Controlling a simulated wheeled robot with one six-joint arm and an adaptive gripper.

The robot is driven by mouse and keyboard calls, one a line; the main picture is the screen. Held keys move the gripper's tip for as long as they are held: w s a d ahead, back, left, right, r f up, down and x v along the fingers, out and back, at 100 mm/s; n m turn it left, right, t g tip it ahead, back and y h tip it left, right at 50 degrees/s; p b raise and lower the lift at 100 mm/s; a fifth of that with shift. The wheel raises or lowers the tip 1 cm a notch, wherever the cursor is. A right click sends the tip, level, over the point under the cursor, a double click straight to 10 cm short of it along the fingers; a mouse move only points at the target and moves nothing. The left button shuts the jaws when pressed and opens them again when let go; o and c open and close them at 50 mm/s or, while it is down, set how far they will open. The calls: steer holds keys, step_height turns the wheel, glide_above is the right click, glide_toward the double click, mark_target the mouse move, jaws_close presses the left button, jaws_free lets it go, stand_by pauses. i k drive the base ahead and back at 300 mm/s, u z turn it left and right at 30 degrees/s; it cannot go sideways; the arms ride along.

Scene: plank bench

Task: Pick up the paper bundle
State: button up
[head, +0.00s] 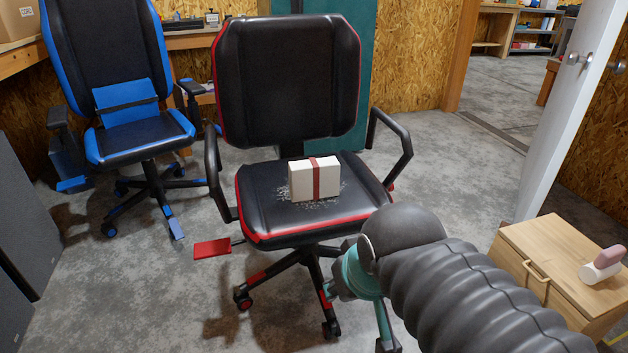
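The paper bundle (300,182) is a white block with a red band around its middle. It sits on the black seat of the red-trimmed office chair (262,222), on a worn, pale-flecked patch. Nothing touches it from above. My arm comes in from the lower right, with a dark ribbed sleeve and teal parts, in front of the chair and apart from the bundle.
The chair's armrests (395,140) flank the seat, and its backrest (290,80) rises behind the bundle. A blue-trimmed chair (135,140) stands at the back left. A wooden cabinet (550,245) with a pink-and-white roll (603,264) stands at the right, near an open white door (570,110).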

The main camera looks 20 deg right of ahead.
mark_target(313, 179)
steer(key=u, duration=0.7)
steer(key=i, duration=0.85)
steer(key=z, duration=0.25)
